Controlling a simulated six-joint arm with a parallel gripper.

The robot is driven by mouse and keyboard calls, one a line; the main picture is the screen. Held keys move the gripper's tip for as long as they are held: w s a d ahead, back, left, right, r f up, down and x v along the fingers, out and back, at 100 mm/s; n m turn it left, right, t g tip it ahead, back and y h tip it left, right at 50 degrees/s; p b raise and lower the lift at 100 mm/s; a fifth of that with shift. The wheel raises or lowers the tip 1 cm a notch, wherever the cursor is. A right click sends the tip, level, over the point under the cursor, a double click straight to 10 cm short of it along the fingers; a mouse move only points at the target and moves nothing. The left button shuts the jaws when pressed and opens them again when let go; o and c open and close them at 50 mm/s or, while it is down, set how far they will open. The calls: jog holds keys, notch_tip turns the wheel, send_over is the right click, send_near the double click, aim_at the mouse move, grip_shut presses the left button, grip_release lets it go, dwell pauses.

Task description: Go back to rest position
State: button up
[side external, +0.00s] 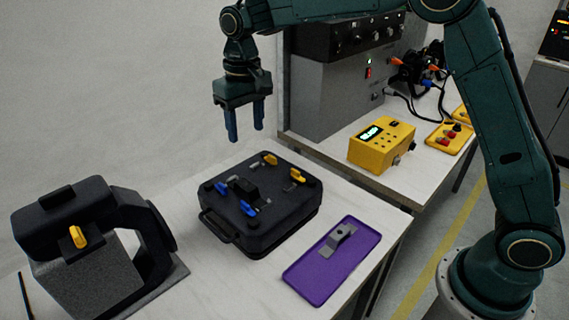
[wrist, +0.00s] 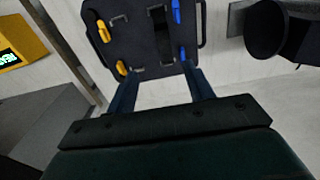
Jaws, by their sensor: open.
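My gripper (side external: 246,122) hangs in the air above and behind the black case, pointing down. Its two blue fingers are apart with nothing between them. In the wrist view my gripper (wrist: 163,88) also shows open, with the case beyond the fingertips. The black case (side external: 270,227) lies closed on the white table, its handle toward the front left. Blue and yellow clips sit on its top, and it also shows in the wrist view (wrist: 140,40).
A purple tray (side external: 309,283) holding a grey metal part (side external: 338,238) lies right of the case. A black-and-grey machine (side external: 88,258) with a yellow knob stands at left. A yellow device (side external: 381,146) and a grey cabinet (side external: 335,95) stand on the back bench. The air around my gripper is clear.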

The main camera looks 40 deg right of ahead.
jog(key=s+d+r+t, duration=0.1)
jog(key=s+d+r, duration=0.35)
jog(key=s, duration=0.35)
jog(key=s+d+r+t, duration=0.25)
jog(key=s+r, duration=0.25)
jog(key=s, duration=0.3)
jog(key=s+d+f+t, duration=0.1)
jog(key=s+d+f, duration=0.1)
jog(key=s, duration=0.6)
jog(key=s+d+f+t, duration=0.1)
jog(key=s+d+f, duration=0.1)
jog(key=s, duration=0.7)
jog(key=shift+d, duration=0.35)
